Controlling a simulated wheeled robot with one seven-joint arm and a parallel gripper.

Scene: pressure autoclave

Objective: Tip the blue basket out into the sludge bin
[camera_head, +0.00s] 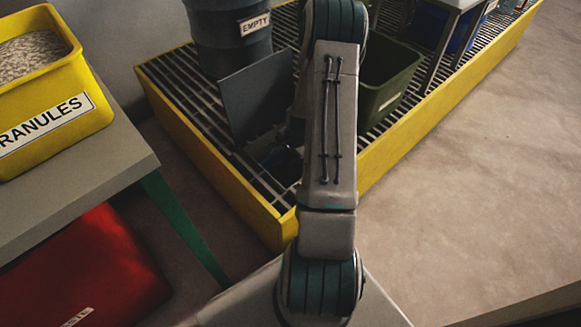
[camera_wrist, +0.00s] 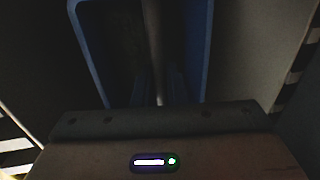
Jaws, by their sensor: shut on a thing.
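In the wrist view the blue basket (camera_wrist: 205,50) fills the top middle, its blue rim running down both sides and its inside dark. My gripper (camera_wrist: 160,85) is shut on the basket, by what looks like a grey bar (camera_wrist: 152,40) across it. How full the basket is cannot be seen. In the head view my arm hides the gripper and most of what is below it. No label reading sludge is legible, so I cannot tell which container is the sludge bin. A dark green bin (camera_head: 385,85) with an unreadable label stands right of my arm.
A yellow-edged grating platform (camera_head: 215,170) carries a grey drum marked EMPTY (camera_head: 232,45) and an upright dark panel (camera_head: 255,95). A yellow GRANULES tub (camera_head: 75,110) stands on a table (camera_head: 110,165) at left, above a red container (camera_head: 85,270). The floor at right is clear.

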